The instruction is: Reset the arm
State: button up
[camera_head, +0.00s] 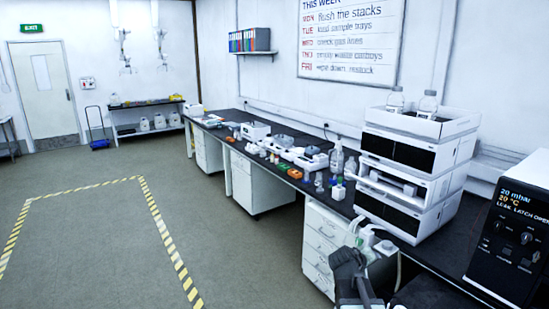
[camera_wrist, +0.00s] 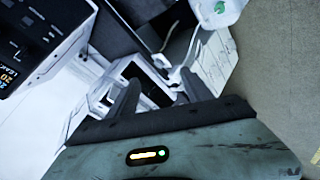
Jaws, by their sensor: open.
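My gripper (camera_head: 350,262) shows as a dark grey shape at the bottom right of centre in the head view. It appears in front of the white drawer unit (camera_head: 318,240) and near white containers with a green part (camera_head: 385,247). In the wrist view, the two dark fingers of my gripper (camera_wrist: 158,88) stand apart. No object shows between them as held; white equipment lies beyond. The rest of my arm is mostly out of the head view.
A dark bench (camera_head: 440,240) runs along the right wall with a white instrument stack (camera_head: 410,165) topped by bottles. A black display unit (camera_head: 515,240) stands at the right.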

jog(key=s+a+f+m+g+y, duration=0.1)
jog(key=s+a+f+g+y, duration=0.2)
jog(key=s+a, duration=0.5)
jog(key=s+a+f+m+g+y, duration=0.1)
jog(key=s+a+f+g+y, duration=0.3)
jog(key=s+a, duration=0.5)
notch_tip(320, 180, down, 3)
jog(key=shift+s+a+r+g+y, duration=0.2)
jog(key=shift+s+a+g+y, duration=0.1)
jog(key=shift+s, duration=0.25)
